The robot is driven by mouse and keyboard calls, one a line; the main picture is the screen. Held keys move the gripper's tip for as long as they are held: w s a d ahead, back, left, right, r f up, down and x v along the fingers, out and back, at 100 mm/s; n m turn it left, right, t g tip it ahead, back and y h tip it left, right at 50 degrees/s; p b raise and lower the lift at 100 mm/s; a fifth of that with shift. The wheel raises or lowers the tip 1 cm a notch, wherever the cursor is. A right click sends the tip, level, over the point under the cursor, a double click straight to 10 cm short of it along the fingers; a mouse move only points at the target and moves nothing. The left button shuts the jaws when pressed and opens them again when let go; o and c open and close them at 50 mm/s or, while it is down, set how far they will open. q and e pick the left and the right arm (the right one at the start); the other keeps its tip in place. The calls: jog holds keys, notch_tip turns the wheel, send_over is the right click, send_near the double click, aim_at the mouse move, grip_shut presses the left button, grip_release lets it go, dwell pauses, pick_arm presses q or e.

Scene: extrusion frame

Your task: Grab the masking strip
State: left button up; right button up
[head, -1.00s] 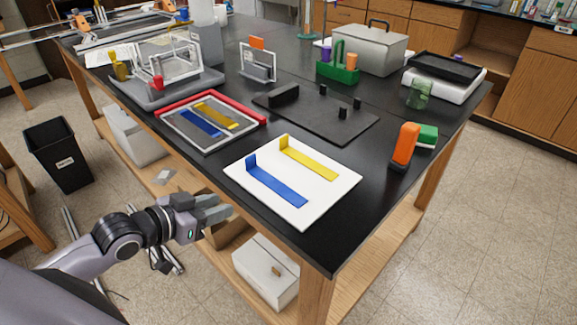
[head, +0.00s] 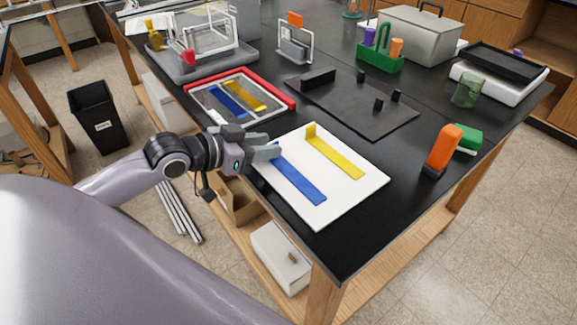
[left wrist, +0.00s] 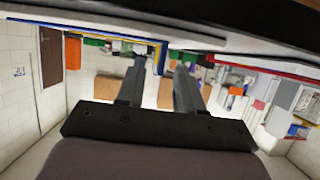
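A white board (head: 345,196) lies on the black bench with two flat strips on it, a blue strip (head: 300,180) and a yellow strip (head: 336,157). The yellow strip has an upright tab at its far left end. The blue strip's far end is partly hidden by my left gripper (head: 275,151). The gripper is at the board's left edge, over or beside that end. In the left wrist view its two fingers (left wrist: 160,80) stand apart. I cannot tell whether anything touches them. My right gripper is not in view.
A red-edged frame (head: 284,99) with more blue and yellow strips lies behind the gripper. A dark plate with black posts (head: 345,108) lies beyond the board. An orange-handled tool (head: 444,147) and green block (head: 468,138) stand at right. Bare bench lies in front of them.

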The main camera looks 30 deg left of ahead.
aim_at(273, 143)
pick_arm(q)
jog(key=x, duration=0.3)
jog(key=shift+d+r, duration=0.1)
jog(key=shift+r, duration=0.1)
jog(key=shift+x, duration=0.85)
grip_shut()
